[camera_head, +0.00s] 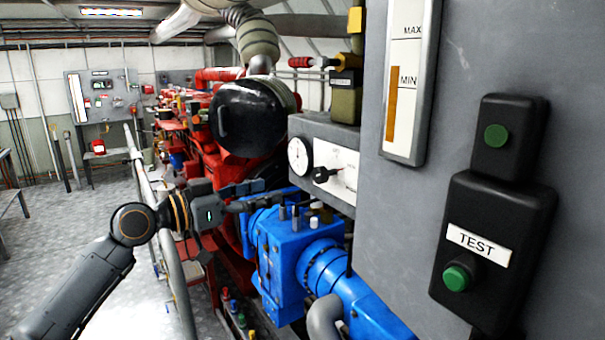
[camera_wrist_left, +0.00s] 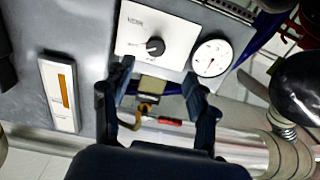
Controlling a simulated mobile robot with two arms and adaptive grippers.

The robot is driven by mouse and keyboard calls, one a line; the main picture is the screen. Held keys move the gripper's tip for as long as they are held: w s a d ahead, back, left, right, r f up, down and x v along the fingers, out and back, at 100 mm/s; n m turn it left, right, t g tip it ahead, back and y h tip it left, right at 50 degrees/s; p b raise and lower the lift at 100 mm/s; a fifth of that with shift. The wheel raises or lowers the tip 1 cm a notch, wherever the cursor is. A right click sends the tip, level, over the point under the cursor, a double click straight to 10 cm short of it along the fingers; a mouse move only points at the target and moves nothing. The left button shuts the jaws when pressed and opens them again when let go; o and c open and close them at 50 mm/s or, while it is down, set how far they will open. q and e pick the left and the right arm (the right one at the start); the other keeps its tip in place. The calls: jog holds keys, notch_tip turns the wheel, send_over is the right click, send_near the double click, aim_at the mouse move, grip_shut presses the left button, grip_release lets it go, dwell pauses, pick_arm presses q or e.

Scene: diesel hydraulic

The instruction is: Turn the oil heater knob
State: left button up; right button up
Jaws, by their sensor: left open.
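A black knob (camera_head: 325,174) sits on a white panel (camera_head: 345,168) on the side of a grey cabinet, beside a round white gauge. The knob also shows in the left wrist view (camera_wrist_left: 155,46), upper middle; the panel's small lettering is not readable. My left gripper (camera_head: 268,193) is left of the panel and a little lower in the head view, above a blue pump. In the left wrist view my left gripper (camera_wrist_left: 157,72) has its fingers apart with nothing held, and the knob appears just beyond the fingertips, not touched. My right gripper is not in view.
A grey cabinet (camera_head: 455,70) fills the right, with a MAX/MIN level gauge (camera_head: 405,80) and a black TEST button box (camera_head: 490,250). The blue pump (camera_head: 295,250) stands below the gripper. A black round cover (camera_head: 250,118) and red engine parts lie behind. A railing (camera_head: 170,260) runs along the left.

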aim_at(316, 176)
pick_arm(q)
jog(key=p+x, duration=0.1)
jog(key=x, duration=0.3)
jog(key=p+x, duration=0.2)
jog(key=x, duration=0.2)
jog(key=r+p+x, duration=0.1)
jog(key=p+x, duration=0.1)
jog(key=x, duration=0.3)
jog(key=shift+s+d, duration=0.15)
jog(key=shift+s, duration=0.05)
jog(key=shift+w+d+f, duration=0.15)
jog(key=shift+w+d, duration=0.1)
jog(key=shift+d, duration=0.1)
jog(key=c, duration=1.2)
jog(key=shift+o, duration=0.2)
